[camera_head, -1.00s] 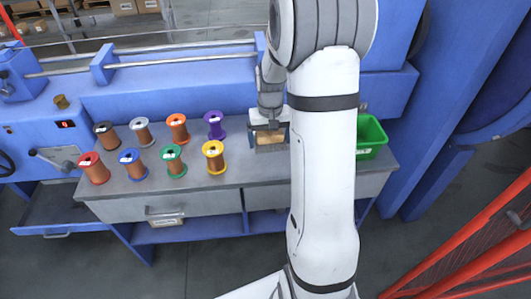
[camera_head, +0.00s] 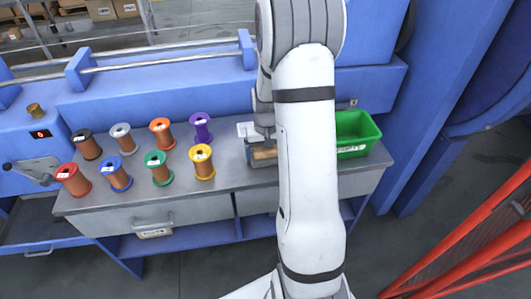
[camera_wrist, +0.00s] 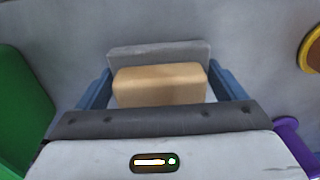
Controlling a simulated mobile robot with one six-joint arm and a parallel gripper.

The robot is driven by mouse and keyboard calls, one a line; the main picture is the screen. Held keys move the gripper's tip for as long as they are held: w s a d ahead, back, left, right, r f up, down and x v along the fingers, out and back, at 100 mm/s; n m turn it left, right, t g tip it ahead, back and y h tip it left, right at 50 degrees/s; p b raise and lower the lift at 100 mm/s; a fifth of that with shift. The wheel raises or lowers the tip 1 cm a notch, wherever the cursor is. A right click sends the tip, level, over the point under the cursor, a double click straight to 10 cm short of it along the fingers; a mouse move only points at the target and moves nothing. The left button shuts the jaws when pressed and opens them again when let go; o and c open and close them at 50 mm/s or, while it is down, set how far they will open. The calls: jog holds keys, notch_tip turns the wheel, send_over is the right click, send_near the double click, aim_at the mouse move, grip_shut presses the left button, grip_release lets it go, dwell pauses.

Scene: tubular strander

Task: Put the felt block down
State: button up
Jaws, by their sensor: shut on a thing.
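The felt block (camera_wrist: 160,84) is a tan block with a wider grey slab (camera_wrist: 125,55) showing just beyond it in the wrist view. In the head view the block (camera_head: 263,154) is low over the right part of the grey bench top (camera_head: 226,182), right of the spools. My gripper (camera_wrist: 162,88) is shut on the block, with a blue finger at each side. I cannot tell whether its underside touches the bench. My arm hides part of the bench just right of it.
A green bin (camera_head: 354,133) stands at the bench's right end; it also shows in the wrist view (camera_wrist: 20,110). Several spools stand left of the block, the purple (camera_head: 201,127) and yellow (camera_head: 202,162) ones closest. Blue machine framing (camera_head: 170,98) runs behind the bench.

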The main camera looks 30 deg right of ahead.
jog(key=shift+r, duration=0.1)
jog(key=shift+f, duration=0.2)
jog(key=o, duration=0.8)
jog(key=shift+r, duration=0.2)
notch_tip(320, 180, up, 12)
jog(key=shift+f+p, duration=0.1)
jog(key=shift+p, duration=0.7)
jog(key=s+a+r+n, duration=0.1)
jog(key=s+a+r, duration=0.1)
jog(key=s+a, duration=0.2)
jog(key=s+a+r+n+t, duration=0.1)
jog(key=s+a+r, duration=0.2)
jog(key=s+a, duration=0.2)
jog(key=s+a+r+n+t, duration=0.1)
jog(key=s+a+r, duration=0.1)
jog(key=s+a, duration=0.3)
jog(key=shift+s+r, duration=0.2)
jog(key=shift+s, duration=2.15)
